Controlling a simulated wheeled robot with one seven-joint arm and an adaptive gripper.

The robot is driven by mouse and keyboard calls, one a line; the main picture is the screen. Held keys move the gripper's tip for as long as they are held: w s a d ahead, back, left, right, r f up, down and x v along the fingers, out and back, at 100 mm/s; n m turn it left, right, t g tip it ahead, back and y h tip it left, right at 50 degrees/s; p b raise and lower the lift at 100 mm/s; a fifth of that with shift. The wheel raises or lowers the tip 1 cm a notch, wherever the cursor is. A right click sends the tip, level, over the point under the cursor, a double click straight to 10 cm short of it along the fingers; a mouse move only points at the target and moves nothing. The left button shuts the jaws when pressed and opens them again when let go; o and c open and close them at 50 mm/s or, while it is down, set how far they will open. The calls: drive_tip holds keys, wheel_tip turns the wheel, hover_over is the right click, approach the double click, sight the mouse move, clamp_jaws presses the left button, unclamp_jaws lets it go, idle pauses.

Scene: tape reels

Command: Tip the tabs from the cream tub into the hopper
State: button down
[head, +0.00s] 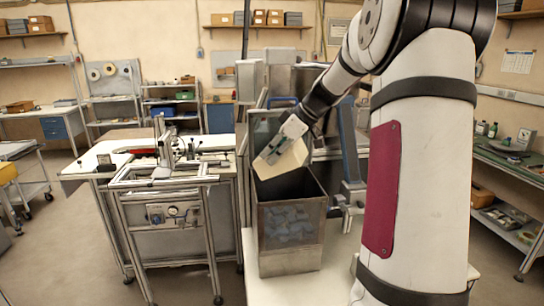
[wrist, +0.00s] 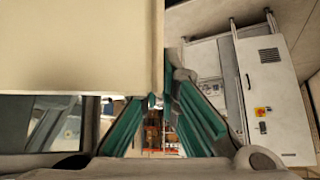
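The cream tub (head: 276,159) is tilted steeply above the open top of the hopper (head: 289,263), a tall metal bin with a clear front panel. My gripper (head: 287,141) is shut on the tub near its upper right side. In the wrist view the tub (wrist: 80,50) fills the upper left, with the green fingers (wrist: 158,101) at its edge. Blue-grey tabs (head: 288,222) lie heaped inside the hopper, visible through the panel. The tub's inside is hidden, so I cannot tell whether any tabs are in it.
The hopper stands on a pale surface (head: 310,287), with a grey-blue upright post (head: 348,145) close at its right. A metal-framed bench machine (head: 165,180) stands to the left. A workbench (head: 515,165) runs along the right. Open floor lies at the front left.

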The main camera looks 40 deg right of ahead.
drive_tip(key=t+y, duration=0.1)
drive_tip(key=t, duration=0.1)
drive_tip(key=r+t+y, duration=0.1)
drive_tip(key=t, duration=0.1)
drive_tip(key=shift+d, duration=0.1)
drive_tip(key=shift+r+t+y, duration=0.15)
drive_tip(key=shift+t+y, duration=0.35)
drive_tip(key=shift+t, duration=0.1)
